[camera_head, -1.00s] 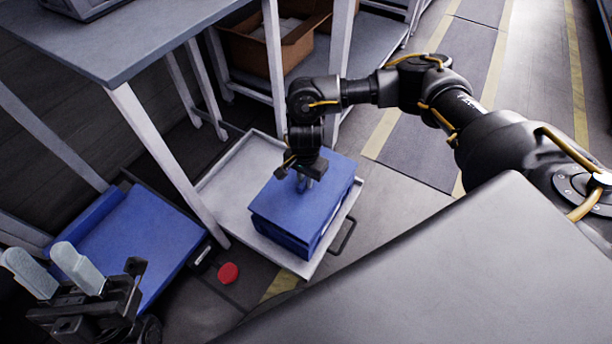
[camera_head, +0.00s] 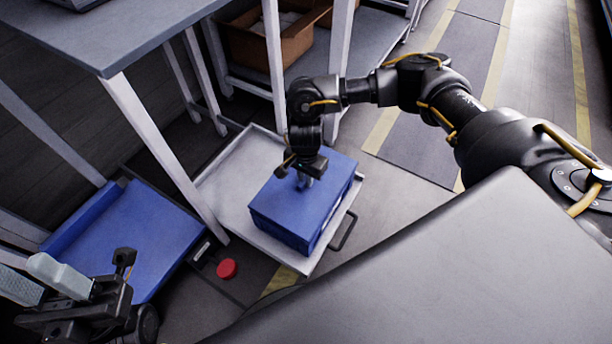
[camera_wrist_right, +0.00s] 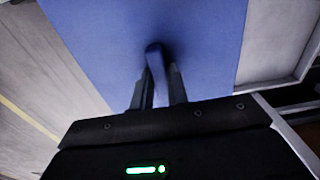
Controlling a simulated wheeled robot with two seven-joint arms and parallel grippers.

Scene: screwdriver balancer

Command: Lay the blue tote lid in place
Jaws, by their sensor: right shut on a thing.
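The blue lid (camera_head: 325,185) lies flat over the blue tote (camera_head: 285,228), with no clear gap showing between them in the head view. The tote stands on a pale grey tray cart (camera_head: 232,182). My right gripper (camera_head: 304,182) points down at the middle of the lid and is shut on its upright handle. In the right wrist view the handle (camera_wrist_right: 154,62) sits between the two fingers (camera_wrist_right: 160,88), above the flat blue lid (camera_wrist_right: 205,40). My left gripper (camera_head: 42,280) is at the lower left, away from the lid, its fingers apart and empty.
A blue platform with a raised edge (camera_head: 150,235) is left of the cart. A red round button (camera_head: 227,268) is near the cart's front. A grey table (camera_head: 110,35) with white legs stands close at the left.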

